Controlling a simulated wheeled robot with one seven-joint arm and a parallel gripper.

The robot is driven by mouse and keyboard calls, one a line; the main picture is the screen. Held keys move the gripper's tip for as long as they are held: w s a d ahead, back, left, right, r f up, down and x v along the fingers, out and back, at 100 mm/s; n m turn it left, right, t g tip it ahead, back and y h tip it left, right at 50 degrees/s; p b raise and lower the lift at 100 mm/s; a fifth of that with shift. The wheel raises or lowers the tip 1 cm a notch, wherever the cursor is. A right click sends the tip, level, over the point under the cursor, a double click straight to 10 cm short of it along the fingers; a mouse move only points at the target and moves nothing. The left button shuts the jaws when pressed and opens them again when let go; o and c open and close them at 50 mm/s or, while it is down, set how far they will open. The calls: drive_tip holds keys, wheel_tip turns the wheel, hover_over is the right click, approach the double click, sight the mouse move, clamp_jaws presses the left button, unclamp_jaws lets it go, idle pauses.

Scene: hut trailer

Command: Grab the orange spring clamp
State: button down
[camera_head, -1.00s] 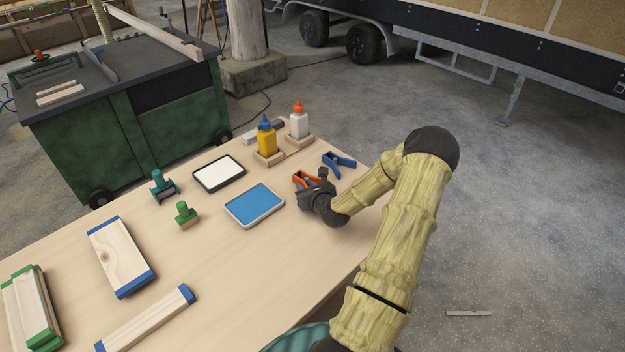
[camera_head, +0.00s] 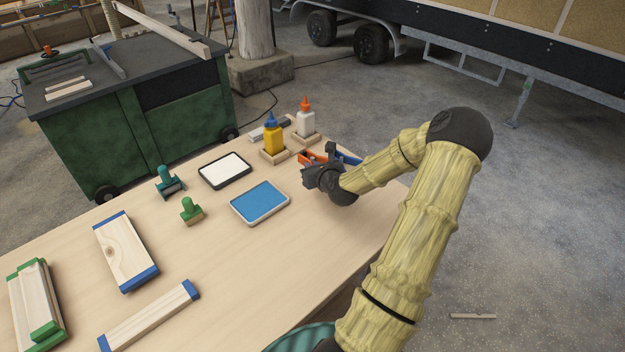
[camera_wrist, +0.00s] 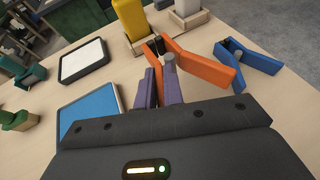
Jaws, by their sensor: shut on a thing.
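In the head view the clamp (camera_head: 309,158) shows only as a bit of orange behind my gripper (camera_head: 312,168), which hides the rest. I cannot tell whether the clamp is clear of the table.
A blue spring clamp (camera_wrist: 248,59) lies close to the right. Yellow (camera_head: 273,138) and white (camera_head: 305,120) glue bottles stand in wooden holders behind. A blue-surfaced tray (camera_head: 261,203) and a white-surfaced tray (camera_head: 225,170) lie to the left.

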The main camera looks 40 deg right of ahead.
wheel_tip(320, 180, up, 2)
drive_tip(key=shift+r, duration=0.1)
idle(0.7)
